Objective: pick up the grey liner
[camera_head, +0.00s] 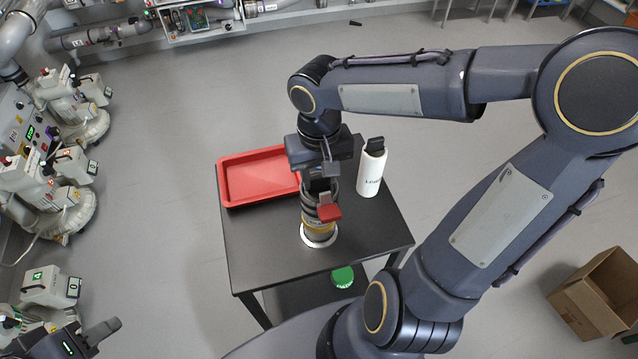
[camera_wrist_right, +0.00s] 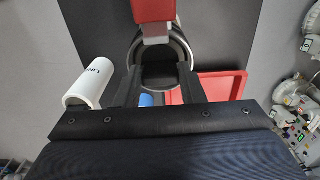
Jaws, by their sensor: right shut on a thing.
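My right gripper (camera_head: 322,185) points down over the black table, shut on a grey, round, open-ended thing that I take for the grey liner (camera_head: 311,207). In the right wrist view the two dark fingers (camera_wrist_right: 160,90) sit on either side of the grey liner (camera_wrist_right: 184,52), whose rim shows as a ring. A yellow band and a white ring at the foot (camera_head: 319,238) show below it, and a red block (camera_head: 329,213) sits at its front. Whether the liner is clear of what lies below is hidden. My left gripper (camera_head: 98,333) is only partly in view at the lower left.
A red tray (camera_head: 228,200) lies on the table (camera_head: 265,258), left of the gripper. A white bottle with a dark top (camera_head: 371,172) stands close on the right. A green round thing (camera_head: 343,277) is on the lower shelf. A cardboard box (camera_head: 590,300) stands on the floor.

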